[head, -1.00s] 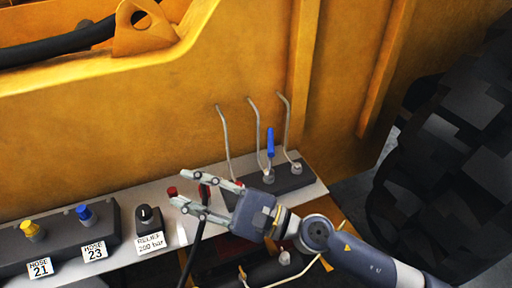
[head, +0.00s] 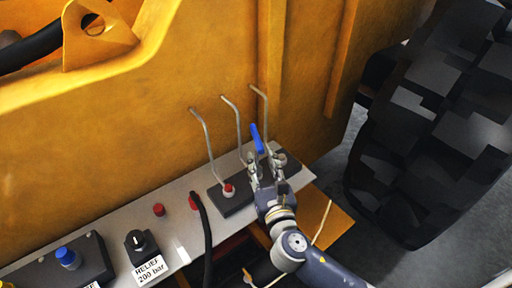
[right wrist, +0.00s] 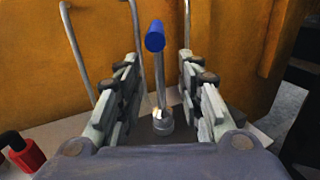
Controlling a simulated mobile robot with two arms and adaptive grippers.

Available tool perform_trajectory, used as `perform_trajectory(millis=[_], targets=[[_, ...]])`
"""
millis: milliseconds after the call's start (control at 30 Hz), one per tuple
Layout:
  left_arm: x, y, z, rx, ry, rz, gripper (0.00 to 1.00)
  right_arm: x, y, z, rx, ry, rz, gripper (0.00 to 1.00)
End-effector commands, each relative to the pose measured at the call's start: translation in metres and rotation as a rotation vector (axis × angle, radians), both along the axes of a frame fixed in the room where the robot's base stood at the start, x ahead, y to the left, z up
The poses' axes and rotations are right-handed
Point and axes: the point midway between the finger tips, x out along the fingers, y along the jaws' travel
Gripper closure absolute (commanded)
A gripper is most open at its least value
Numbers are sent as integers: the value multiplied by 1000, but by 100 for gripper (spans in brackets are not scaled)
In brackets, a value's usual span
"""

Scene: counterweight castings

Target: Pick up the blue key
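No separate key shape shows. The closest match is a blue-capped upright rod (head: 256,138) on the dark valve block (head: 237,202). In the right wrist view the rod's blue cap (right wrist: 155,36) stands above a thin grey stem with a round metal base. My right gripper (head: 265,167) is open at the block. In the right wrist view its two fingers (right wrist: 158,88) stand on either side of the stem, with visible gaps and nothing gripped. My left gripper is not in view.
Bent grey levers (head: 203,140) rise around the rod. A red button (head: 158,210), a black hose (head: 206,235), a relief knob (head: 139,243) and a blue knob (head: 67,257) sit to the left. The yellow machine wall (head: 150,110) stands behind; a large tyre (head: 425,130) is at right.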

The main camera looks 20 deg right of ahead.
Motion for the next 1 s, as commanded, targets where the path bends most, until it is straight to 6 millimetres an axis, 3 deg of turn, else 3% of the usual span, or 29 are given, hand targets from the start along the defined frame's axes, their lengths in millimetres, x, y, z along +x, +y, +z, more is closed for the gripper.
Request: perform_trajectory(millis=[367, 500, 767, 800, 933, 1000], targets=[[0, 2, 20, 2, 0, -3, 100, 42, -3, 14, 0, -2, 0, 66], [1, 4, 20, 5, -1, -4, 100, 57, -4, 10, -2, 0, 1, 66], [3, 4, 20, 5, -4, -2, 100, 61, -4, 8, -1, 0, 2, 66], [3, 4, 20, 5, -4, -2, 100, 61, -4, 8, -1, 0, 2, 68], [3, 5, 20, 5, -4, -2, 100, 60, -4, 8, -1, 0, 2, 98], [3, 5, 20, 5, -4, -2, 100, 60, -4, 8, -1, 0, 2, 100]])
